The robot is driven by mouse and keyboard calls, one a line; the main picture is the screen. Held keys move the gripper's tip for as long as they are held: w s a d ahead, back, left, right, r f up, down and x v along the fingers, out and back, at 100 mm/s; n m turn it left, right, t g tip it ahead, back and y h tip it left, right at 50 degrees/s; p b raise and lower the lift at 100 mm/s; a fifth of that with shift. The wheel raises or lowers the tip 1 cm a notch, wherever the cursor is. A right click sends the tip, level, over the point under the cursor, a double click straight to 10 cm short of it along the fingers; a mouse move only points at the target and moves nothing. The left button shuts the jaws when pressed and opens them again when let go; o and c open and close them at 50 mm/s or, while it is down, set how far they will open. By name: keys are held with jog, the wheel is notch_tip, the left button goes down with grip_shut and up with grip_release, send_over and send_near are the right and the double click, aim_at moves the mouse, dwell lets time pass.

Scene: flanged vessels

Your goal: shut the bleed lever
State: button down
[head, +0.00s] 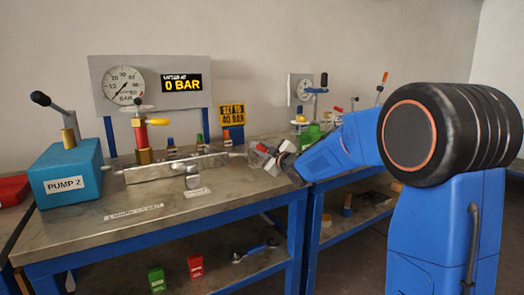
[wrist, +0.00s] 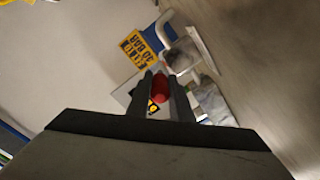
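My gripper (head: 264,154) is over the right end of the workbench. In the wrist view its two dark fingers (wrist: 161,92) stand apart, with a red rounded piece (wrist: 160,82) between their tips. Red also shows at the gripper in the head view. I cannot tell whether the fingers press on this piece or whether it is the bleed lever's handle. No lever in view is labelled as the bleed lever.
A teal box marked PUMP 2 (head: 66,178) with a black-tipped handle stands at the left. A long metal bar (head: 175,167) lies along the bench (head: 90,232). A dial gauge (head: 125,84) and a 0 BAR display (head: 182,84) are behind. A yellow sign (head: 232,115) stands near my gripper.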

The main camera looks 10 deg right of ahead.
jog(key=shift+a, duration=0.15)
jog(key=shift+s+a+m+t+h, duration=0.15)
jog(key=shift+a+m+h, duration=0.2)
jog(key=shift+m+h, duration=0.35)
jog(key=shift+s+a+m+t+h, duration=0.15)
jog(key=shift+a+m+h, duration=0.25)
jog(key=shift+h, duration=0.6)
jog(key=shift+w+a+f+m+h, duration=0.1)
jog(key=shift+a+m+h, duration=0.4)
jog(key=shift+m+h, duration=0.55)
jog(key=shift+w+a+f+m+h, duration=0.1)
jog(key=shift+a+m+h, duration=0.45)
jog(key=shift+h, duration=0.9)
jog(key=shift+w+a+m+g+h, duration=0.1)
jog(key=shift+a+m+g+h, duration=0.2)
jog(key=shift+m+h, duration=0.45)
jog(key=shift+w+a+m+g+h, duration=0.15)
jog(key=shift+a+m+h, duration=0.25)
jog(key=shift+h, duration=0.65)
jog(key=shift+w+a+r+m+g+h, duration=0.1)
jog(key=shift+a+m+g+h, duration=0.2)
jog(key=shift+m+h, duration=0.25)
jog(key=shift+w+a+f+m+g+h, duration=0.15)
jog(key=shift+m+g+h, duration=0.2)
jog(key=shift+h, duration=0.3)
jog(key=shift+w+a+r+m+g+h, duration=0.15)
jog(key=shift+a+m+g+h, duration=0.15)
jog(key=shift+m+h, duration=0.25)
jog(key=shift+s+h, duration=0.1)
jog(key=shift+h, duration=0.15)
